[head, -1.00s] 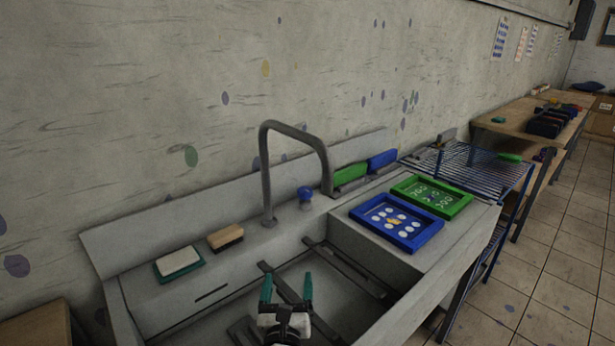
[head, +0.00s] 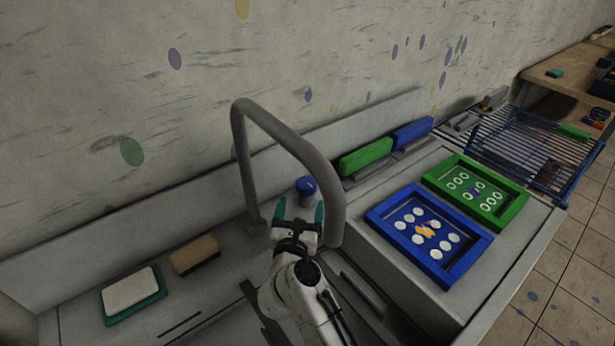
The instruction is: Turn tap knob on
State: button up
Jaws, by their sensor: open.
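The blue tap knob (head: 305,187) stands on the back ledge of the sink, beside the grey tap pipe (head: 241,160). The pipe rises on the left and arches over to the right. My gripper (head: 299,212) is open, with its two teal fingertips pointing up at the knob. The knob shows just beyond and between the tips; I cannot tell whether they touch it. The right fingertip is close to the downward end of the pipe. The lower part of the knob is partly hidden by my gripper.
A brush (head: 194,255) and a white-and-teal sponge (head: 131,294) lie on the ledge at left. Blue (head: 463,270) and green (head: 510,208) framed screens lie on the right counter. A wire rack (head: 535,150) is further right.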

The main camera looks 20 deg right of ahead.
aim_at(305, 190)
jog(key=x, duration=0.9)
jog(key=c, duration=1)
jog(key=shift+o, duration=0.2)
